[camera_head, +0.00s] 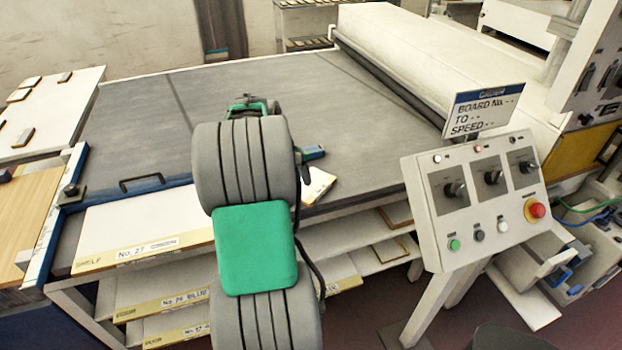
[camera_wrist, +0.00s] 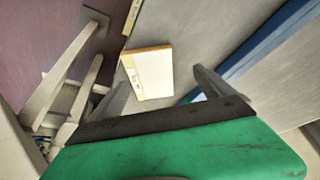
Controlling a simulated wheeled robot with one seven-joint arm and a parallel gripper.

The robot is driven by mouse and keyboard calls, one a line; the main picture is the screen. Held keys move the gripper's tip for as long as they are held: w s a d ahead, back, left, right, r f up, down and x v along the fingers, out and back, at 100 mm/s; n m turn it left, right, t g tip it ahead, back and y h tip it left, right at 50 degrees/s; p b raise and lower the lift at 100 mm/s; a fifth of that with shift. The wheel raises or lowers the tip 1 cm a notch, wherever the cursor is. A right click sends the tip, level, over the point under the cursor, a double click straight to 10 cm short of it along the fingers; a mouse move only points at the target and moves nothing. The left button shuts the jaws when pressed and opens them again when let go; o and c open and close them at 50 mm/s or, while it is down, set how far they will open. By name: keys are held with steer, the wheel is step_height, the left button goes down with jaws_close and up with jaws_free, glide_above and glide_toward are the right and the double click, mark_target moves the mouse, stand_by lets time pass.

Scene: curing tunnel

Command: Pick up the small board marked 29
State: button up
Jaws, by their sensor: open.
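A small white board (camera_wrist: 149,76) with a yellowish edge strip lies on a grey surface in the wrist view. Dark marks show on its strip, too small to read. A small white board (camera_head: 318,184) also shows at the table's front edge in the head view, partly behind my arm; its number cannot be read. Nothing is held. In the head view my arm hides most of the gripper.
The grey table (camera_head: 330,90) is mostly bare. A control panel (camera_head: 475,200) stands at right, beside a white roller machine (camera_head: 440,60). A long board labelled No. 27 (camera_head: 150,225) lies along the front, above shelves. A blue rail (camera_wrist: 265,40) runs past the gripper.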

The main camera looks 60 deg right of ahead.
mark_target(305, 192)
steer(key=shift+o, duration=0.7)
steer(key=shift+m, duration=0.6)
steer(key=s+d, duration=0.1)
steer(key=s+d+f, duration=0.1)
steer(key=s+d, duration=0.1)
steer(key=shift+d+f, duration=0.15)
steer(key=shift+f, duration=0.05)
steer(key=p+x, duration=0.1)
steer(key=x, duration=0.2)
steer(key=p+x, duration=0.2)
steer(key=x, duration=0.2)
steer(key=shift+d+r, duration=0.1)
steer(key=shift+d, duration=0.15)
steer(key=shift+w, duration=0.1)
steer(key=c, duration=1.2)
